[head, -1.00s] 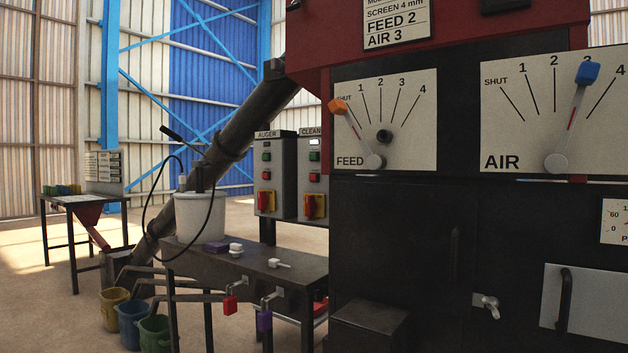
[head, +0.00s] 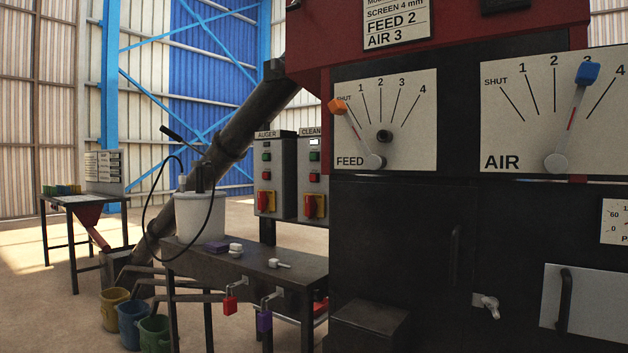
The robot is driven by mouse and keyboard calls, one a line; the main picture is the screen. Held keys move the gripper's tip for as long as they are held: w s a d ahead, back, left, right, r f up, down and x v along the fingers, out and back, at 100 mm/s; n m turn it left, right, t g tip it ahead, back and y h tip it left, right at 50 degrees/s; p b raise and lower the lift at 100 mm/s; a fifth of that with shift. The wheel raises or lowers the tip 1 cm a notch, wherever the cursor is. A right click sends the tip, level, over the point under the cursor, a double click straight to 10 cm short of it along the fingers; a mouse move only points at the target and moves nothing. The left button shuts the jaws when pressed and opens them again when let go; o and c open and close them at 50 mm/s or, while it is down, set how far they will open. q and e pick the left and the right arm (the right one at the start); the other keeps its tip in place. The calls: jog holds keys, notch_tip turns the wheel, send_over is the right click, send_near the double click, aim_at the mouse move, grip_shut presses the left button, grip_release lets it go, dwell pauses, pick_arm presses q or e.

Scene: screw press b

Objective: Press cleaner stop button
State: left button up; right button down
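The cleaner control box (head: 313,160), its label partly cut off as "CLEAN", stands right of the auger box, partly behind the dark machine. Its red stop button (head: 314,177) sits below a green button (head: 314,155). A red and yellow rotary switch (head: 314,205) is below them. A small display (head: 314,142) at the top looks lit. Neither of my grippers is in view.
The auger box (head: 269,177) stands just left. A dark bench (head: 245,265) with a white bucket (head: 200,216) stands in front. The dark machine (head: 400,230) with FEED (head: 400,120) and AIR (head: 520,130) dials fills the right. Coloured buckets (head: 133,323) stand on the floor, lower left.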

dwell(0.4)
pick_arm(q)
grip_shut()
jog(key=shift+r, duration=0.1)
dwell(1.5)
